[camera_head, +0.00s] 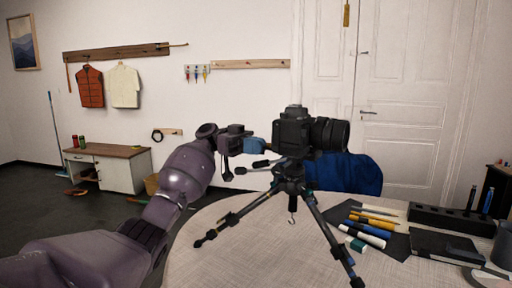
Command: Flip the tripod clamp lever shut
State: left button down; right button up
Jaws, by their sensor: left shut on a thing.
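A black camera (293,131) with a large lens pointing right sits on top of the black tripod (291,186), which stands upright on the round table. My left gripper (264,147) reaches in from the left with its blue fingertips at the lower left edge of the camera, about level with the tripod's clamp. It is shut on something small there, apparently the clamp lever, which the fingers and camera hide. The lever's angle cannot be made out. Two dark tripod handles stick out to the left just below the fingers. My right gripper is not in view.
The table (230,262) has a pale cloth-like top, bare at front left. Markers (368,229) on a dark mat, a black holder (450,219) and a dark notebook (446,245) fill the right side.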

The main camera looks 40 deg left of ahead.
pick_arm(q)
jog(key=c, duration=1.5)
grip_release()
jog(key=v, duration=1)
jog(key=shift+a+b, duration=0.3)
jog(key=shift+a, duration=0.1)
